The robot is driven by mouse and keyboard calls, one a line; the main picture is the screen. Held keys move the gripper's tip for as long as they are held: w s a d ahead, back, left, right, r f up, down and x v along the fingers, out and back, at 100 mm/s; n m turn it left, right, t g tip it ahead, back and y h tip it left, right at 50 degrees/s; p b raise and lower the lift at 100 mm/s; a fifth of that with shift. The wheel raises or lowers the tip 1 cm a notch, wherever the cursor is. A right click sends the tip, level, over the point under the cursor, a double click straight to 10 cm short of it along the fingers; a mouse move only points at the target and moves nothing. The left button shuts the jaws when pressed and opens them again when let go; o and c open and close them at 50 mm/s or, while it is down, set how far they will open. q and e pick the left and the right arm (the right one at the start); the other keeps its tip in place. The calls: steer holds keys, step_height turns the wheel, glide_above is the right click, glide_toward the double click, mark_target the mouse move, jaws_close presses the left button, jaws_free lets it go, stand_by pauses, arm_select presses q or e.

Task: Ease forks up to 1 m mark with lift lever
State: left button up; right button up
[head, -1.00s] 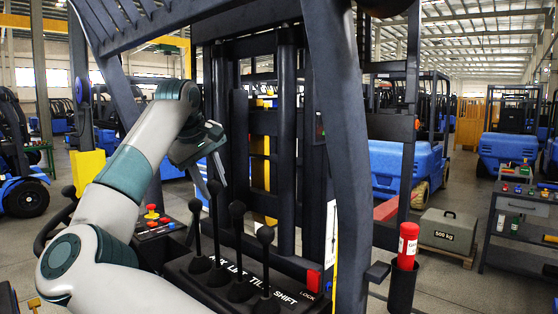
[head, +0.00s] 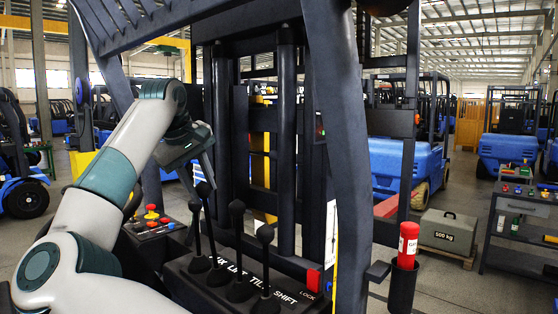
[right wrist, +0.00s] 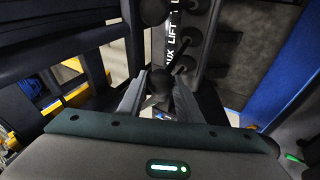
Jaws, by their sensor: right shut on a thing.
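A row of black lift-truck levers stands on a dark panel (head: 228,268) lettered AUX, LIFT, TILT and SHIFT. My right gripper (head: 209,181) reaches down over the row and is shut on the round black knob of the lift lever (head: 203,190). In the right wrist view the knob (right wrist: 160,82) sits between the two fingers. The AUX (head: 195,207), tilt (head: 236,207) and shift (head: 265,234) levers stand free beside it. The dark mast (head: 287,150) rises ahead. I cannot make out the forks or the 1 m mark. My left gripper is not in view.
A red-button control box (head: 152,225) is left of the levers. A red lock switch (head: 313,280) is at the panel's right end. A thick dark cab post (head: 340,150) stands right of the mast. A 500 kg block (head: 447,232) and a cart (head: 520,210) lie beyond.

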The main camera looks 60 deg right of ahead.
steer(key=shift+d, duration=0.1)
steer(key=shift+o, duration=0.2)
steer(key=shift+s+d+p, duration=0.15)
steer(key=shift+d+p, duration=0.2)
steer(key=shift+d, duration=1.2)
steer(key=shift+c, duration=0.2)
steer(key=shift+r, duration=0.1)
steer(key=o, duration=0.9)
steer(key=shift+a, duration=0.1)
steer(key=shift+r, duration=0.1)
